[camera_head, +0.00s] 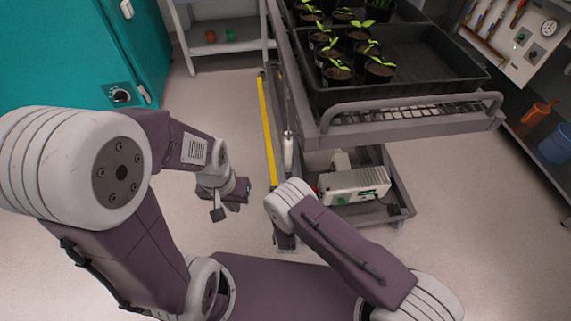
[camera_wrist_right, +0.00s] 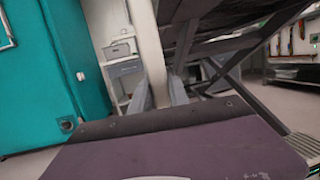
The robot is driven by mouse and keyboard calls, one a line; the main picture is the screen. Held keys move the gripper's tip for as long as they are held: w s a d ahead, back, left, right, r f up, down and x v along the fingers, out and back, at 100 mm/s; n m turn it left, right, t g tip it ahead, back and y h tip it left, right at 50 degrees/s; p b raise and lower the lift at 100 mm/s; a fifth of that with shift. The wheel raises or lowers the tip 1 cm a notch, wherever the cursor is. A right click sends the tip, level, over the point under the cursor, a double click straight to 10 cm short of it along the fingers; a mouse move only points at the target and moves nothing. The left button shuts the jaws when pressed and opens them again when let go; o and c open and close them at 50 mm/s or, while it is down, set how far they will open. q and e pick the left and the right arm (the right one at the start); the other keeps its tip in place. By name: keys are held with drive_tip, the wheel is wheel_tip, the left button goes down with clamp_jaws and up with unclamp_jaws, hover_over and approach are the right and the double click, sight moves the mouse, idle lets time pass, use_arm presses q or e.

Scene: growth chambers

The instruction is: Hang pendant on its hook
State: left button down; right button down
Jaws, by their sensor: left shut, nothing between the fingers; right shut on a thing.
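My left gripper (camera_head: 234,202) is shut and empty in the head view, over bare floor left of the cart. My right arm (camera_head: 350,245) comes in from the lower right and bends at a white joint by the cart's near left corner. A pale upright bar (camera_wrist_right: 148,50) crosses the right wrist view. No hook can be made out.
The cart (camera_head: 410,122) carries black trays with potted seedlings; its push handle faces me. A pale box with a green button (camera_head: 355,186) lies on its lower shelf. A teal cabinet (camera_head: 60,50) stands left. A yellow floor strip (camera_head: 267,130) runs beside the cart. Floor left of it is clear.

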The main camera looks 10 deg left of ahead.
drive_tip(key=shift+d, duration=0.1)
idle(0.3)
drive_tip(key=shift+f+b, duration=0.95)
drive_tip(key=shift+f, duration=0.1)
drive_tip(key=c, duration=0.9)
unclamp_jaws()
